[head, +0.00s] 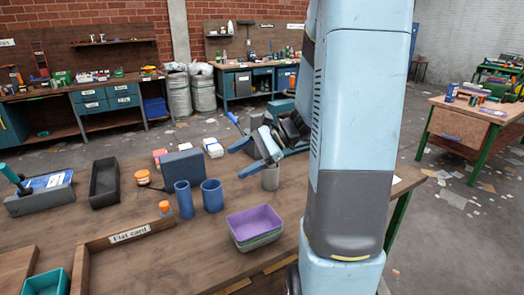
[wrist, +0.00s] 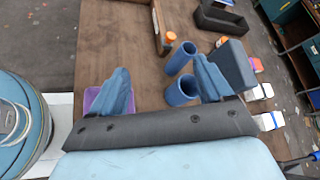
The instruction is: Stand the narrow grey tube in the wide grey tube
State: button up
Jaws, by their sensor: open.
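In the wrist view nothing is seen held between the fingers (wrist: 160,66), and the grey tube is not seen there.
A narrower blue tube (head: 184,200) and a wider blue tube (head: 212,196) stand left of my gripper. A purple tray (head: 255,222) lies in front. A dark box (head: 184,168), a black bin (head: 104,184) and a "Flat card" tray (head: 128,236) are further left.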

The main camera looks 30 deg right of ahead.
jog(key=s+a+r+n+t+h, duration=0.1)
jog(key=s+r+n+h, duration=0.4)
jog(key=s+n+h, duration=0.1)
jog(key=s+a+r+n+h, duration=0.1)
jog(key=s+r+n+h, duration=0.4)
jog(key=s+n, duration=0.4)
jog(key=shift+s+a+r+t+h, duration=0.25)
jog(key=shift+s+r+t+h, duration=0.25)
jog(key=shift+s, duration=0.35)
